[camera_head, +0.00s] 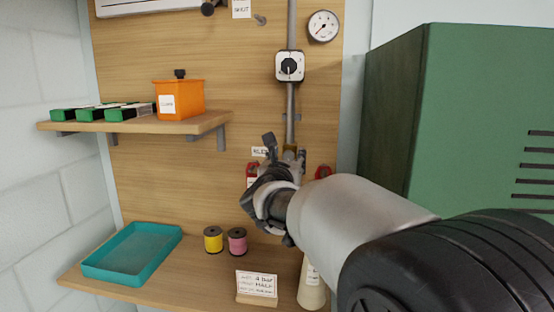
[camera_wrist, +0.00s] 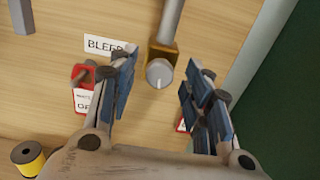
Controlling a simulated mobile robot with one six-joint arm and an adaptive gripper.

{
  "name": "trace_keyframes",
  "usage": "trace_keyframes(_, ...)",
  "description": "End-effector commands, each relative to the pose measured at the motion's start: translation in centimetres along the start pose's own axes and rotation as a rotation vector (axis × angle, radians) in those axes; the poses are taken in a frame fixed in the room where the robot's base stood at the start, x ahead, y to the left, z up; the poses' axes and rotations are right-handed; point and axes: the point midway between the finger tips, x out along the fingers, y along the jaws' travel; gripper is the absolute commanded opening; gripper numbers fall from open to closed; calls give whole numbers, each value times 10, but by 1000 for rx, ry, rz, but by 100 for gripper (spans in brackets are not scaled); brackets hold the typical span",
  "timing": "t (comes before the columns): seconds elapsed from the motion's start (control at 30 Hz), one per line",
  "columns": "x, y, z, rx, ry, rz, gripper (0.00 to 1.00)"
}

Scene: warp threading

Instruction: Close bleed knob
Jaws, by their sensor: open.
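The bleed knob (camera_wrist: 159,74) is a small round grey knob with a pale pointer line, in the wrist view. It sits at the lower end of a brass fitting (camera_wrist: 161,53) on a grey pipe. A "BLEED" label (camera_wrist: 100,46) is on the board to its left, partly covered by a finger. My gripper (camera_wrist: 162,66) is open, with one finger pad on each side of the knob and a gap on both sides. In the head view my gripper (camera_head: 281,150) is in front of the board below the pipe and hides the knob.
Red tags (camera_wrist: 83,86) hang beside the fitting. The head view shows a gauge (camera_head: 323,26), a dial valve (camera_head: 290,66), an orange box (camera_head: 180,98) on a shelf (camera_head: 205,124), a teal tray (camera_head: 130,252), thread spools (camera_head: 213,239) and a green cabinet (camera_head: 470,110) at right.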

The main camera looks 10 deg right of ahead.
Motion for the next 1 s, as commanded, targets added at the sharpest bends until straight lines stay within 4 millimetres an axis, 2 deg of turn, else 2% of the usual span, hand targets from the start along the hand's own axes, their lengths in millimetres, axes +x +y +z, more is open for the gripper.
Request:
trace_keyframes(0.1, 0, 0, 0, 0, 0, 0, 45)
trace_keyframes(0.77, 0, 0, 0, 0, 0, 0, 1)
trace_keyframes(1.0, 0, 0, 0, -19, 0, 0, 1)
